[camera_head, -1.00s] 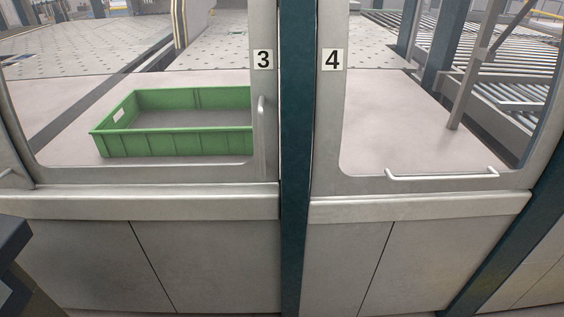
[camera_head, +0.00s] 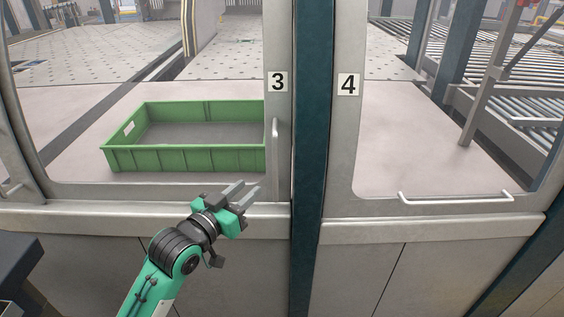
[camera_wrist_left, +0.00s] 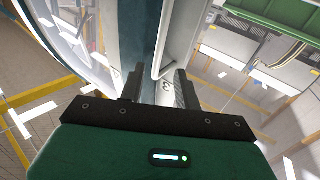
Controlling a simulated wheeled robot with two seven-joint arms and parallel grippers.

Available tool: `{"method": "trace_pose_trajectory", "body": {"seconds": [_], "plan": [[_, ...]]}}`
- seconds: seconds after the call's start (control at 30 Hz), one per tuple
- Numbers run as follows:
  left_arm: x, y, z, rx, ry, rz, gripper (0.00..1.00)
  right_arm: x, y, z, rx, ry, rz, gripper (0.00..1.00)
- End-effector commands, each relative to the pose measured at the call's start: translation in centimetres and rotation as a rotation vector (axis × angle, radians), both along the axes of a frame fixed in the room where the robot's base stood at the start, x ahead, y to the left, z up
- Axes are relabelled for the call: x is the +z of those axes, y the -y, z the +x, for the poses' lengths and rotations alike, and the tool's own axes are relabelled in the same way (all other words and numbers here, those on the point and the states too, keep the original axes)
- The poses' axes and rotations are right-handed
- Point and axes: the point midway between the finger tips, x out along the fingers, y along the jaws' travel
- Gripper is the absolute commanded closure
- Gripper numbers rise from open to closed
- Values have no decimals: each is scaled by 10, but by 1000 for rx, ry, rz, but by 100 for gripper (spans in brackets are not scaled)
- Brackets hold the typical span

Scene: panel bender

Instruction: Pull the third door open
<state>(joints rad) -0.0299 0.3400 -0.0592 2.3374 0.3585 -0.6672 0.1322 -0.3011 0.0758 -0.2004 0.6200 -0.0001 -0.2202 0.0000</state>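The third door (camera_head: 278,185) carries a label "3" and has a clear window in a grey metal frame. It looks closed against the dark teal post. Its vertical bar handle (camera_head: 275,160) is on the right side of the frame. My left gripper (camera_head: 248,192) is just left of and below the handle, apart from it, with its two fingers spread and nothing between them. My right gripper is not in view.
A green crate (camera_head: 185,160) stands on the pale surface behind the third door's window. Door 4 (camera_head: 345,200) is to the right, with a horizontal handle (camera_head: 455,197) low on it. A dark teal post (camera_head: 310,150) separates the doors. A dark box edge (camera_head: 18,265) is at the lower left.

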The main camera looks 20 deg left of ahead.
Motion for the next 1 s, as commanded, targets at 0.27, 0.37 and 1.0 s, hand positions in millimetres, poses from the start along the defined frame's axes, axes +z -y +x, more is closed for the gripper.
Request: {"method": "trace_pose_trajectory", "body": {"seconds": [0.27, 0.37, 1.0], "plan": [[4, 17, 54, 0, 0, -1, 67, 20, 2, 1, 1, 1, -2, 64], [4, 23, 73, 0, 0, -2, 67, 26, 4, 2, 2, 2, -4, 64], [0, 38, 118, 0, 0, 1, 67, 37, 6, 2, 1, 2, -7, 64]]}}
